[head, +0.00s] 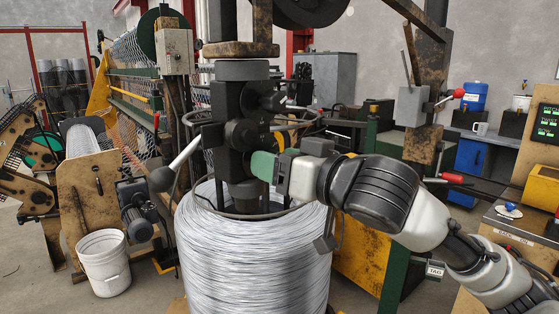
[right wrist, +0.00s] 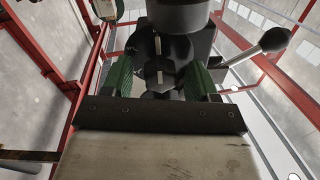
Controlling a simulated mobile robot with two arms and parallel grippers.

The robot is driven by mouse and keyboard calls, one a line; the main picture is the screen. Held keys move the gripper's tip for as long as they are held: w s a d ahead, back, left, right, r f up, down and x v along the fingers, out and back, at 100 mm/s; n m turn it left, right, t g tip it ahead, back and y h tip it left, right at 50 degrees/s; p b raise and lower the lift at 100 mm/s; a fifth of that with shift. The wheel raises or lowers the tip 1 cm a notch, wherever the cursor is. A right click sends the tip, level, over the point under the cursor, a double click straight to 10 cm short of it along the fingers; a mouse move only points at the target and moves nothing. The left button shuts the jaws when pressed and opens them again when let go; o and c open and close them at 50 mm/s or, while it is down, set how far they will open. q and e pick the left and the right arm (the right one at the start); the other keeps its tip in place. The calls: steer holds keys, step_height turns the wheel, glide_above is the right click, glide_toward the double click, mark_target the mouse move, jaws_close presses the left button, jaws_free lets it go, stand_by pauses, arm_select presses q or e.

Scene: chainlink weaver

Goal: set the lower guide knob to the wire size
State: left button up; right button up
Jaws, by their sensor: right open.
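The dark guide column (head: 232,110) stands above the wire coil (head: 255,255). Dark round knobs stick out on its right side, an upper one (head: 272,101) and a lower one (head: 262,139). My right gripper (head: 262,165) reaches in from the right at the column's lower part, just below that lower knob. In the right wrist view, the open green fingers of my right gripper (right wrist: 160,68) stand either side of a round black knob (right wrist: 152,79) with a pale mark. Whether they touch it cannot be told. Another black disc with a pale mark shows behind it. My left gripper is not in view.
A lever with a black ball (head: 160,180) sticks out left of the column; it also shows in the right wrist view (right wrist: 275,40). A thin ring surrounds the column at the coil's top.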

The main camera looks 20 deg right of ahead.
steer(key=shift+c, duration=0.3)
steer(key=c, duration=0.9)
steer(key=shift+o, duration=0.2)
steer(key=shift+r, duration=0.1)
